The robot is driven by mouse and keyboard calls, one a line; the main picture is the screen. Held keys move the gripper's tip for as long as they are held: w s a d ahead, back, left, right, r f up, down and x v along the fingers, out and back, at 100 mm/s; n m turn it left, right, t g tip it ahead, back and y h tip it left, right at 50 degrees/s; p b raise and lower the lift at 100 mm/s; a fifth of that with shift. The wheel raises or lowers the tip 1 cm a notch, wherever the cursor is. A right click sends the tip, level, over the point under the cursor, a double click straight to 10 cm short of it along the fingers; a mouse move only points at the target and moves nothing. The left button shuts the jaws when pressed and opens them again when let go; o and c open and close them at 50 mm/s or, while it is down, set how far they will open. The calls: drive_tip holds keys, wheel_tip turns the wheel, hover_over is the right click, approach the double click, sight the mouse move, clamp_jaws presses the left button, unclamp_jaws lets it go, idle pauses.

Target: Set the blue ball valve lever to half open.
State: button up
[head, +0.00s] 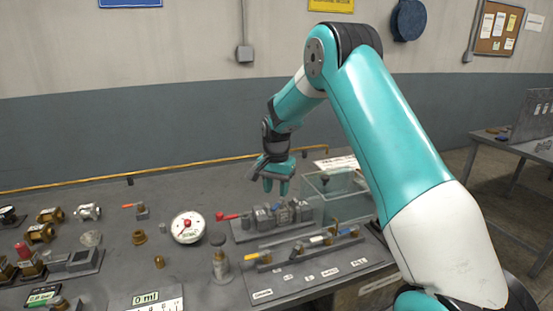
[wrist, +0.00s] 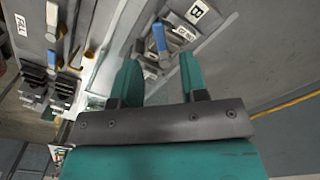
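The blue lever (wrist: 159,37) shows in the wrist view, beyond the gap between my fingers, near a label marked B (wrist: 196,11). In the head view a small blue lever (head: 317,240) sits on the row of valves at the front of the bench. I cannot tell its exact angle to its pipe. My gripper (head: 276,187) points down above and behind the valves. It is open and empty, its teal fingers apart in the wrist view (wrist: 159,63), and touches nothing that I can see.
A round gauge (head: 188,228) lies left. Bench space behind the gauge is free.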

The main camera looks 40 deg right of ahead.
sight(276, 206)
wheel_tip(276, 206, up, 13)
drive_tip(key=b, duration=0.1)
drive_tip(key=shift+f, duration=0.15)
idle(0.4)
drive_tip(key=s+a+r+n+y, duration=0.1)
drive_tip(key=s+a+n, duration=0.4)
drive_tip(key=s+a, duration=0.3)
drive_tip(key=s+a+r+n+y, duration=0.1)
drive_tip(key=s+a+r+n, duration=0.1)
drive_tip(key=s+a+n, duration=0.6)
drive_tip(key=s+a+f+n+y, duration=0.1)
drive_tip(key=s+a+n, duration=0.2)
drive_tip(key=s+a, duration=0.2)
drive_tip(key=s+a+f+n+y, duration=0.1)
drive_tip(key=s+a+n, duration=0.2)
drive_tip(key=s, duration=0.9)
drive_tip(key=a, duration=0.3)
drive_tip(key=shift+f, duration=0.35)
drive_tip(key=shift+s+d, duration=0.1)
